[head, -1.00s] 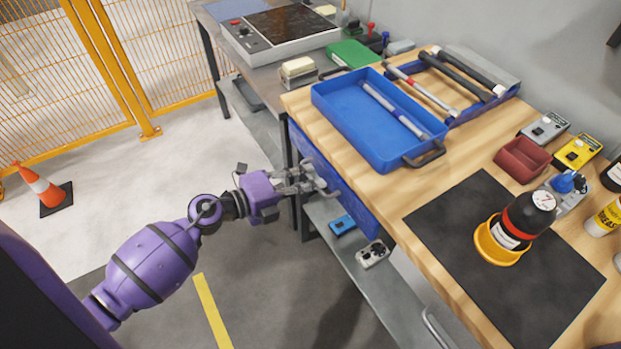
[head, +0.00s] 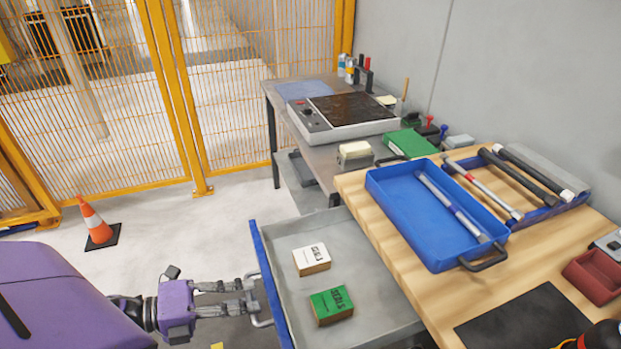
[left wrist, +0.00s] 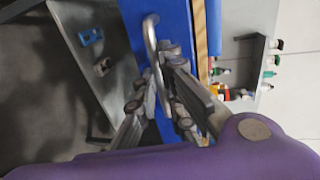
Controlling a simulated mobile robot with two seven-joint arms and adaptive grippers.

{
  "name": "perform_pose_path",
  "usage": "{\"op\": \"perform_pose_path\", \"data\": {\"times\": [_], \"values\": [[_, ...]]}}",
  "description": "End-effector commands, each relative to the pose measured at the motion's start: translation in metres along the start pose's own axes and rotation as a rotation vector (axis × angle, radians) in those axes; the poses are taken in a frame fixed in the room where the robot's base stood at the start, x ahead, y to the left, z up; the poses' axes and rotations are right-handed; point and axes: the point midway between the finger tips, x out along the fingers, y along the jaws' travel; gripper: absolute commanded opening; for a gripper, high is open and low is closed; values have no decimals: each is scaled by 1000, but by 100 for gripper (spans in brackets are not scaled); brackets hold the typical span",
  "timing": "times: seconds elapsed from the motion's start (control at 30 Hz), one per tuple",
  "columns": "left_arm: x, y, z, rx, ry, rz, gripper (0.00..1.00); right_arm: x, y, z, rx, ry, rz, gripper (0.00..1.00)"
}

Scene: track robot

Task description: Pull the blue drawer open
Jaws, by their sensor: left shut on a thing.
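The blue drawer (head: 270,285) stands pulled out from under the wooden bench, its grey inside showing. A white box (head: 312,259) and a green box (head: 331,305), both marked SEALS, lie in it. My left gripper (head: 252,299) is at the outer side of the blue front, shut on the drawer's metal handle (head: 262,322). In the left wrist view the handle (left wrist: 152,55) runs between the fingers (left wrist: 160,95), against the blue front (left wrist: 172,20). My right gripper is not in view.
A blue tray (head: 405,207) holding a rod sits on the wooden bench (head: 372,229) above the drawer. A grey side table (head: 322,153) carries a flat device. An orange cone (head: 95,222) stands on the floor at left, before a yellow fence (head: 110,120).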

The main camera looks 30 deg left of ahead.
Motion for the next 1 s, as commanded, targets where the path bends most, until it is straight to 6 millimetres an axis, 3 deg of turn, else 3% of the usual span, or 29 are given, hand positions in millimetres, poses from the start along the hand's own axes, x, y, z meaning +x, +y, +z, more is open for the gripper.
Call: {"op": "perform_pose_path", "data": {"times": [0.1,0.3,0.8,0.83,0.9,1.0], "values": [[-21,6,0,-3,-3,4,0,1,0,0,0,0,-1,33],[-39,9,0,-2,-3,3,0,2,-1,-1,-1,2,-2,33],[-44,10,0,0,-1,2,0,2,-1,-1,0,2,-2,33],[-44,10,0,0,-1,2,11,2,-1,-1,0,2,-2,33],[-44,10,0,0,-1,2,20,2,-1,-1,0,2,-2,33],[-44,10,0,0,-1,1,27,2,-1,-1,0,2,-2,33]]}}
